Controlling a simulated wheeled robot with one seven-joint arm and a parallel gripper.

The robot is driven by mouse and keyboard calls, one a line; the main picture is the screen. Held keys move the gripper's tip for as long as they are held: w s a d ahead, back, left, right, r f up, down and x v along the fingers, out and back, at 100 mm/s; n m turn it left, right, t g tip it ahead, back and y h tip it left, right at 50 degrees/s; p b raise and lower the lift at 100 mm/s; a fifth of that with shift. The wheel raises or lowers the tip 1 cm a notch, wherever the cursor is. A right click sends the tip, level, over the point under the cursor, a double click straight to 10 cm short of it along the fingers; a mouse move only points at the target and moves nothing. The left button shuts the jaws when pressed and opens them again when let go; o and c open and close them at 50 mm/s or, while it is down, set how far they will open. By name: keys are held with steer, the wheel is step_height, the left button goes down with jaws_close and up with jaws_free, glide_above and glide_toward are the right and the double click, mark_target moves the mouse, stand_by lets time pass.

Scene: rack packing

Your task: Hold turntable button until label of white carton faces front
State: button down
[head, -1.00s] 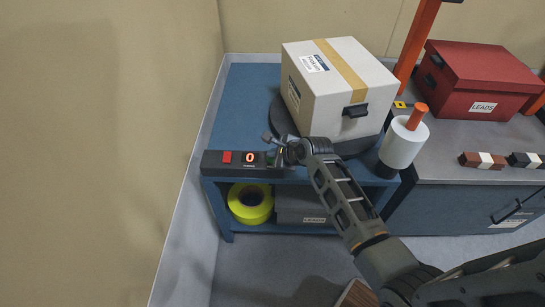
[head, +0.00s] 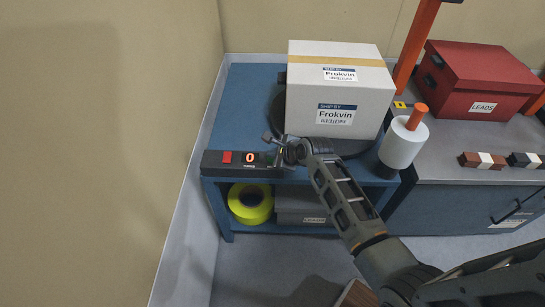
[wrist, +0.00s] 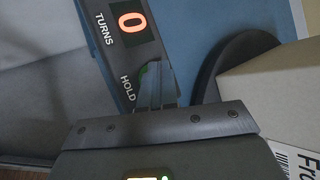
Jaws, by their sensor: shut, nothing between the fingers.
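The white carton (head: 340,90) sits on the dark round turntable (head: 279,118) on the blue bench. Its "Frokvin" label (head: 334,115) is on the side facing the front in the head view, with a smaller label on top. The black control box (head: 214,161) at the bench's front edge carries a red button and a display (head: 250,158) reading 0. My gripper (head: 276,150) is shut and empty at the box's right end. In the wrist view its fingertips (wrist: 156,85) are at the "HOLD" marking, covering what lies under them; contact cannot be told.
A white roll with an orange handle (head: 404,142) stands right of the carton. A red "LEADS" box (head: 483,78) is on the grey counter. A yellow roll (head: 250,203) and a grey box lie on the lower shelf.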

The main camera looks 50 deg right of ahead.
steer(key=shift+r+p, duration=0.8)
steer(key=shift+p, duration=0.05)
step_height(320, 180, up, 5)
steer(key=p, duration=0.5)
stand_by(1.0)
